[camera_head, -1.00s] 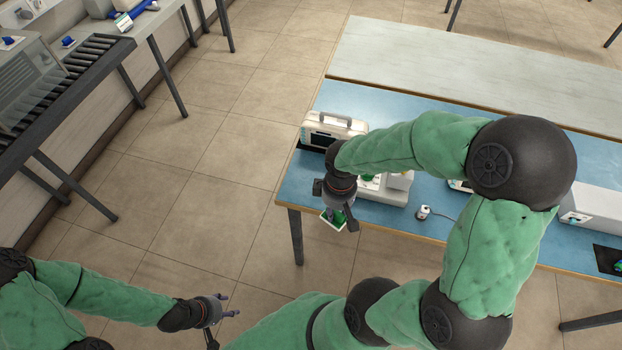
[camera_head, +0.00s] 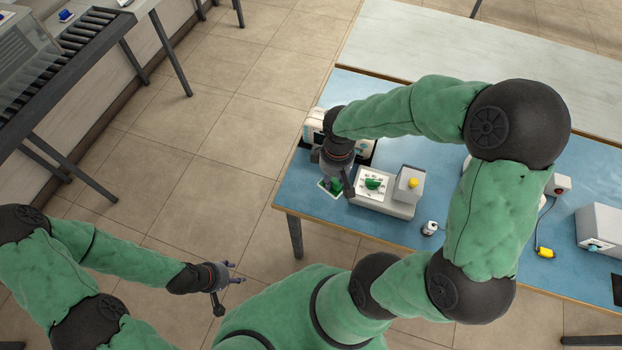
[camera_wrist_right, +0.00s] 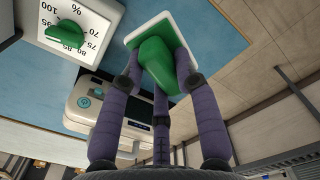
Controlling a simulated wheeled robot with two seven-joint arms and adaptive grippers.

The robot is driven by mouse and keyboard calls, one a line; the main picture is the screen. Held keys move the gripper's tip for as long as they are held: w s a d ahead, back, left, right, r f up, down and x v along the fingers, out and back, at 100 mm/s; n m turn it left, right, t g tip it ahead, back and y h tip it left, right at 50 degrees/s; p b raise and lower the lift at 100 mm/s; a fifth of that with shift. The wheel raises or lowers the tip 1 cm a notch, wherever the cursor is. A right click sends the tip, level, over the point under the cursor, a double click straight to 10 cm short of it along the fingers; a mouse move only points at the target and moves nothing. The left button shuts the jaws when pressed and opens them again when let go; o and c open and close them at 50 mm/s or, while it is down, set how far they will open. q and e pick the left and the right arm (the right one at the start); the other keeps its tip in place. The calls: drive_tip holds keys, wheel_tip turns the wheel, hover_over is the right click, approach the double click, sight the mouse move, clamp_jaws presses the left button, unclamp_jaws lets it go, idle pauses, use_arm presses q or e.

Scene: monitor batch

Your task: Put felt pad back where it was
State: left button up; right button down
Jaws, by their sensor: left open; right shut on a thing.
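My right gripper (camera_head: 338,187) is shut on a flat white-edged piece with a green block on it (camera_head: 326,187). In the right wrist view this piece (camera_wrist_right: 182,34) shows with its green block (camera_wrist_right: 158,62) between my fingers (camera_wrist_right: 160,88). I take it for the felt pad, but cannot be sure. It is over the left part of the blue table (camera_head: 300,193), beside a dial unit (camera_head: 385,204) with a green pointer. I cannot tell whether it touches the table. My left gripper (camera_head: 231,285) is open and empty, over the floor, away from the table.
A pale case with a screen (camera_wrist_right: 95,112) stands behind my right gripper. The dial unit has a grey box with a yellow button (camera_head: 409,186) at its right. A small white item (camera_head: 429,228) and a yellow connector (camera_head: 546,252) lie further right. The table's left edge is close.

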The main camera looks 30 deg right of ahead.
drive_tip(key=w+f, duration=0.2)
drive_tip(key=w+a+f+b, duration=0.1)
drive_tip(key=w+f, duration=0.1)
drive_tip(key=w, duration=0.1)
drive_tip(key=w+a+f+b, duration=0.1)
drive_tip(key=w+f, duration=0.1)
drive_tip(key=f, duration=0.1)
drive_tip(key=shift+w+a, duration=0.2)
drive_tip(key=shift+a, duration=0.05)
drive_tip(key=shift+w+f+b, duration=0.15)
drive_tip(key=shift+f+b, duration=0.25)
drive_tip(key=shift+f, duration=0.5)
drive_tip(key=shift+w+f+b, duration=0.1)
drive_tip(key=shift+f+b, duration=0.3)
drive_tip(key=shift+f, duration=0.45)
drive_tip(key=shift+f, duration=0.15)
drive_tip(key=c, duration=0.9)
unclamp_jaws()
drive_tip(key=shift+r, duration=0.25)
wheel_tip(320, 180, up, 12)
drive_tip(key=p, duration=0.3)
drive_tip(key=shift+f+p, duration=0.1)
drive_tip(key=shift+p, duration=0.2)
